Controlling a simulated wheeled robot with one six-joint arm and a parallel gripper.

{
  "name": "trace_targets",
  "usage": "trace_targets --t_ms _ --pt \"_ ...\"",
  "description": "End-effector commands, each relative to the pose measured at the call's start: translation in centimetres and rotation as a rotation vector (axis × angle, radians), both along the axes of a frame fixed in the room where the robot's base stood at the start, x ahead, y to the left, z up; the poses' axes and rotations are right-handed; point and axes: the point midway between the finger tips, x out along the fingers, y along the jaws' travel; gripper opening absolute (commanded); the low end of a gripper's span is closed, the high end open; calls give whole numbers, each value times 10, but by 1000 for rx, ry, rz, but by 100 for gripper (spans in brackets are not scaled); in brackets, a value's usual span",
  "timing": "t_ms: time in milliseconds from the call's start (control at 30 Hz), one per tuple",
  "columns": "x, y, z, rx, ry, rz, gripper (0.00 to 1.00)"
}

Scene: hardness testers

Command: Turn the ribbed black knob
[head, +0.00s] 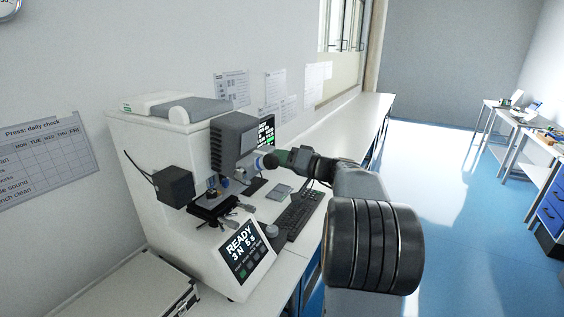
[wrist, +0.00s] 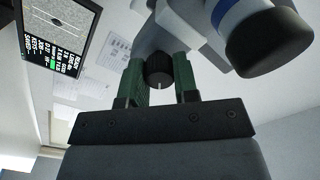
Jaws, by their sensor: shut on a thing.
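The ribbed black knob (wrist: 159,70) shows in the wrist view, on the grey body of the tester. My gripper (wrist: 160,72) has its two green fingers on either side of the knob, shut on it. In the head view my gripper (head: 283,157) reaches in from the right to the tester's head, beside the eyepiece (head: 269,161). The knob cannot be made out in the head view. The white and grey hardness tester (head: 165,150) stands on the bench, its front panel (head: 243,250) reading "READY".
The eyepiece with a blue ring (wrist: 268,38) is close to the right of my fingers in the wrist view. A screen (wrist: 57,38) is at the left. A keyboard (head: 298,215) lies on the bench below my arm. An open case (head: 165,300) sits at the front left.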

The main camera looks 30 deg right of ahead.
Motion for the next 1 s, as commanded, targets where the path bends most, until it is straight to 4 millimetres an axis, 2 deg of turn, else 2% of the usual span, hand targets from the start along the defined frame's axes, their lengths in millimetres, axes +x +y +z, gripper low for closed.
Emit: trace_targets --t_ms 700,1000 --pt "0 -1 -2 563 312 1 4" --pt "0 -1 -1 754 417 1 4"
